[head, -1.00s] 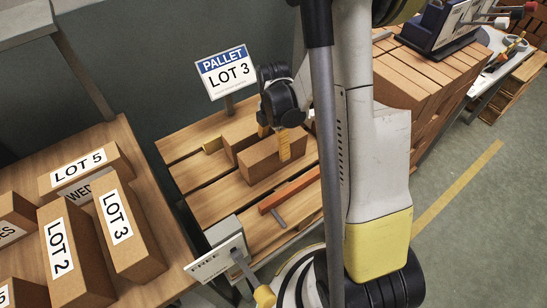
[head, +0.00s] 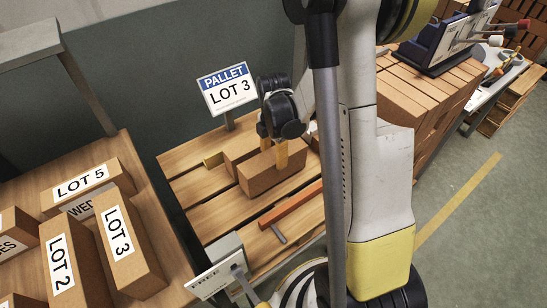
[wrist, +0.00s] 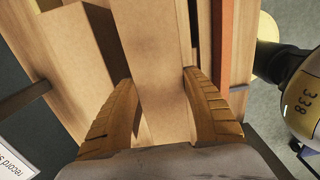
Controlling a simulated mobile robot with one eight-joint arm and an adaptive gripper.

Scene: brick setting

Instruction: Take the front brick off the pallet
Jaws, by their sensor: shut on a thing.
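The front brick (head: 268,180) is a plain brown block on the slatted wooden pallet (head: 200,213), below a sign reading "PALLET LOT 3" (head: 228,88). My gripper (head: 281,154) comes down on it from above and is shut on it. In the wrist view the brick (wrist: 158,40) lies between the two yellow-brown fingers of my gripper (wrist: 158,76), one on each side. I cannot tell whether its underside is clear of the slats. Another brick (head: 238,149) stands just behind it, partly hidden. My arm hides the pallet's right part.
An orange bar (head: 290,205) lies on the pallet in front of the brick. A "FREE" sign (head: 212,283) stands at the near edge. The left table (head: 170,247) carries several labelled bricks, among them LOT 2, LOT 3 and LOT 5. A brick stack (head: 410,95) stands right of my arm.

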